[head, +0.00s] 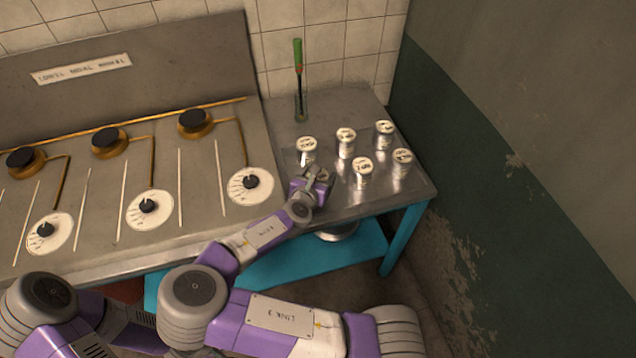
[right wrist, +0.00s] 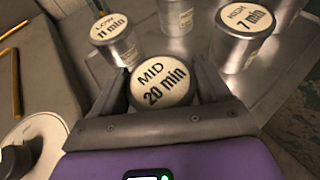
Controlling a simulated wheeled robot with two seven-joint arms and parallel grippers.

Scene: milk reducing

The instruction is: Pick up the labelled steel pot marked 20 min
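The steel pot marked "MID 20 min" (right wrist: 162,84) has a pale round lid and sits between the two fingers of my right gripper (right wrist: 163,75) in the right wrist view. One finger is on each side, close to the pot; whether both press on it I cannot tell. In the head view my right gripper (head: 314,180) is over the steel table's front left part and mostly hides this pot. I cannot tell whether the pot touches the table. My left gripper is outside the head view.
Near it stand the "LOW 11 min" pot (right wrist: 115,38), the "HIGH 7 min" pot (right wrist: 243,36) and several others on the steel table (head: 401,198). A glass with a green-handled tool (head: 298,60) stands behind. A burner panel (head: 100,190) lies left; a wall rises right.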

